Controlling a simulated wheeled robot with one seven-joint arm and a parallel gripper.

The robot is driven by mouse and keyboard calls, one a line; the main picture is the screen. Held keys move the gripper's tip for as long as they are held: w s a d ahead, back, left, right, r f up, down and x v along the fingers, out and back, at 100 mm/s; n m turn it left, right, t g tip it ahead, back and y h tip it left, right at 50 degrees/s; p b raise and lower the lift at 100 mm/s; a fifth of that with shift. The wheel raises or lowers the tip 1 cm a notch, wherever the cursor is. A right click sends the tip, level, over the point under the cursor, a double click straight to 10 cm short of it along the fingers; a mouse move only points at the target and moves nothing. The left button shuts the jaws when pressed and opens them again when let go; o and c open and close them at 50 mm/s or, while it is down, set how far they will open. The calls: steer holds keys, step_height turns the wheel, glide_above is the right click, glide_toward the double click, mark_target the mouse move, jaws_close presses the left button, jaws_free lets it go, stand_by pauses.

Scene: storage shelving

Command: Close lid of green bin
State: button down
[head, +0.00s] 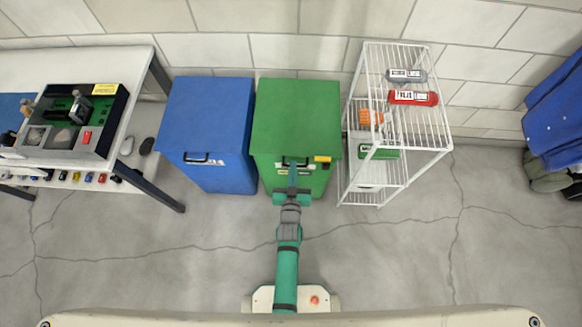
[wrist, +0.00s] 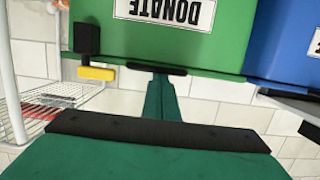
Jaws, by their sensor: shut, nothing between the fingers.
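The green bin (head: 295,178) stands on the floor between a blue bin and a wire rack. Its lid (head: 297,115) lies flat across the top in the head view; I cannot tell if a small gap remains. A black handle sits at the lid's front edge, and shows in the wrist view (wrist: 172,70). The wrist view is upside down and shows the bin's front (wrist: 230,35) with a DONATE label (wrist: 168,10). My gripper (head: 292,168) is shut and empty, its fingertips (wrist: 160,80) at the handle; whether they touch it is unclear.
The blue bin (head: 208,120) stands close on the left. The white wire rack (head: 400,120) is close on the right, with several items. A table (head: 135,75) is at far left. A yellow-and-black piece (wrist: 95,73) sits beside the handle. Front floor is clear.

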steer(key=shift+s+f+g, duration=0.15)
steer(key=shift+s+f, duration=0.1)
steer(key=shift+f, duration=0.35)
steer(key=shift+s+f+g, duration=0.2)
steer(key=shift+s+f, duration=0.1)
steer(key=shift+f, duration=0.25)
steer(key=shift+s+f+g, duration=0.15)
steer(key=shift+s+f, duration=0.1)
steer(key=shift+f, duration=0.35)
step_height(320, 180, up, 6)
steer(key=r, duration=0.1)
steer(key=s+f+t, duration=0.1)
steer(key=s+f, duration=0.3)
steer(key=s, duration=0.3)
steer(key=shift+s+a+f, duration=0.25)
steer(key=shift+s+f, duration=0.05)
steer(key=shift+f, duration=0.1)
steer(key=s+r, duration=2.1)
steer(key=r, duration=0.4)
steer(key=shift+a+n+y, duration=0.3)
steer(key=shift+a+y, duration=0.05)
steer(key=shift+y, duration=0.05)
